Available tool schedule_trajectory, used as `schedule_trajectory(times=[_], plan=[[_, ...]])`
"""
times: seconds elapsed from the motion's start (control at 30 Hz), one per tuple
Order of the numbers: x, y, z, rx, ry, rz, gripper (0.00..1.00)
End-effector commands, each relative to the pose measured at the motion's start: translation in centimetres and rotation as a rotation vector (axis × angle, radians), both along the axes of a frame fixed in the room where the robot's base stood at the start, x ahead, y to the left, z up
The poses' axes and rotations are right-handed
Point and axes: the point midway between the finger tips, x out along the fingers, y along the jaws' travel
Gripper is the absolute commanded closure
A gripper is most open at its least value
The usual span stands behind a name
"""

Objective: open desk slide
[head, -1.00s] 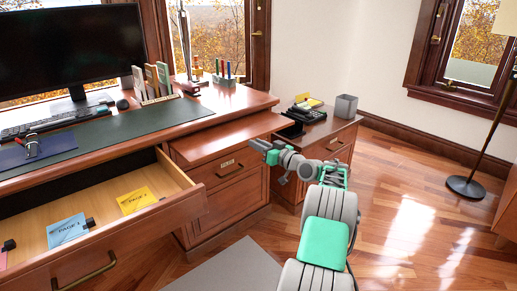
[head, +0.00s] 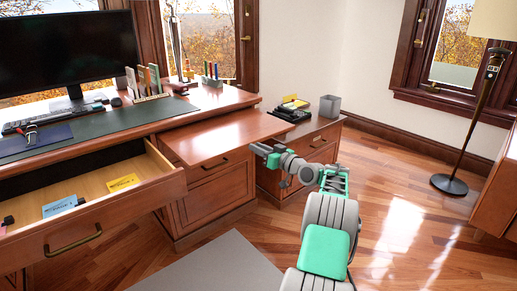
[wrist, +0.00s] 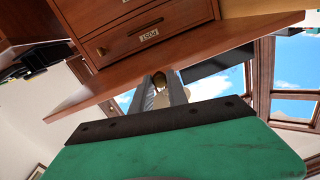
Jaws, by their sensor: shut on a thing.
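The desk slide (head: 215,138) is a flat reddish wood board standing well out from the desk's right part, above a closed drawer (head: 220,166). My gripper (head: 264,152) is at the slide's front edge in the head view. In the wrist view, the underside of the slide (wrist: 215,45) crosses the picture. My gripper (wrist: 163,95) has its two fingers close together around a small brassy knob (wrist: 158,79) at the board's edge. The drawer with a POST label shows beside the slide in that view. The exact grip is partly hidden.
A left desk drawer (head: 75,241) stands open with page cards inside. A low cabinet (head: 300,150) with a telephone (head: 291,111) and a grey bin (head: 330,106) stands right of the slide. A floor lamp (head: 450,184) is farther right. Open wooden floor lies between.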

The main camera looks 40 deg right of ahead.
Motion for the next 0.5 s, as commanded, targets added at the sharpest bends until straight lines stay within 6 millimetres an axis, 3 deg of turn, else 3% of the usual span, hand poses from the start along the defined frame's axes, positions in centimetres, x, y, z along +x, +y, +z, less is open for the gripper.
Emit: schedule_trajectory(times=[0.03,0.07,0.1,0.3,0.5], plan=[[0.00,-0.02,-0.02,0.000,0.001,0.000,1.00],[0.00,-0.02,-0.02,0.000,0.001,-0.001,0.78],[0.00,-0.02,-0.02,0.000,0.001,-0.001,0.75],[0.01,-0.01,0.00,-0.001,0.000,0.000,0.59],[0.00,-0.01,0.01,-0.001,0.000,0.000,0.59]])
